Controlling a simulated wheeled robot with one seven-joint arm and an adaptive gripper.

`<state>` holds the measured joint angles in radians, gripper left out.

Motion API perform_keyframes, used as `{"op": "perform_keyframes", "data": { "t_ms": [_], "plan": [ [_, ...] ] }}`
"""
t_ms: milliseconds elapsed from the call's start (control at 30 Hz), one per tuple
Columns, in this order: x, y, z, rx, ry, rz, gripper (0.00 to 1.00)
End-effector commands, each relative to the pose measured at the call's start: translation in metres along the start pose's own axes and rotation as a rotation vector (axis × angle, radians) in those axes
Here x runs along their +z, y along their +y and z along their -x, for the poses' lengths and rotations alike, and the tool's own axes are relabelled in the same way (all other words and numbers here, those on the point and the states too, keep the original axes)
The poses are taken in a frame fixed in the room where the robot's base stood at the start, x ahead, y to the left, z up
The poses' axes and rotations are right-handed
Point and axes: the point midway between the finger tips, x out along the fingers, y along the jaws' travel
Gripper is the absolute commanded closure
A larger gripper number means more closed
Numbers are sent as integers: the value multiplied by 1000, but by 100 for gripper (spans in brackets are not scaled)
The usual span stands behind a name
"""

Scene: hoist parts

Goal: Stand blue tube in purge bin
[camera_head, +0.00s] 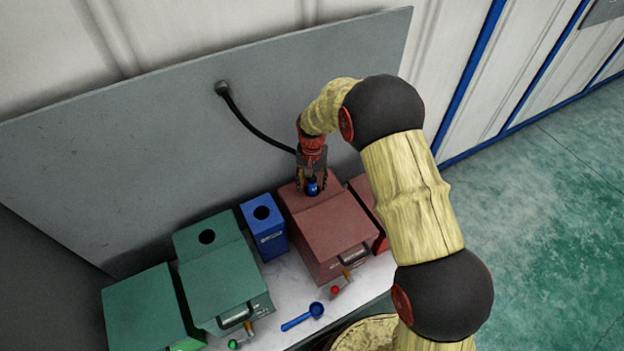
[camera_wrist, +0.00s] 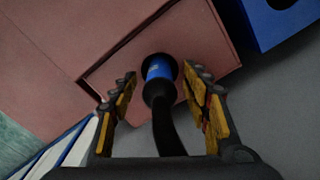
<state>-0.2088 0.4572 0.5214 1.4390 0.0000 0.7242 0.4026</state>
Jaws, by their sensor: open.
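The blue tube (camera_wrist: 160,70) is a short blue cylinder with a dark collar, joined to a black hose (camera_wrist: 166,125). Its far end meets the dark round opening in the top of the dull red bin (camera_wrist: 75,45). It appears to stand in that opening; its depth is hidden. In the head view, the blue tube (camera_head: 312,189) shows below my gripper (camera_head: 312,180), over the back part of the red bin (camera_head: 325,228). My gripper's yellow-padded fingers (camera_wrist: 162,105) are open, one on each side of the tube and hose, with gaps visible. I cannot read which bin is marked purge.
A blue bin (camera_head: 270,238) with a round hole stands left of the red bin. Green bins (camera_head: 215,272) stand further left; another red bin (camera_head: 368,205) is at right. A blue ladle (camera_head: 302,317) lies on the pale bench. The hose runs from a grey back panel (camera_head: 140,160).

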Motion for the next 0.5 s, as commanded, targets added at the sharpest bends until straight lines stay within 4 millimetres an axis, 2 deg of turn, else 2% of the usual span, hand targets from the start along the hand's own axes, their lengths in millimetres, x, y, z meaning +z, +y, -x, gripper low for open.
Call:
{"op": "perform_keyframes", "data": {
  "t_ms": [233, 500],
  "plan": [
    [0, 0, 0, 0, 0, 0, 52],
    [0, 0, 0, 0, 0, 0, 68]
  ]
}}
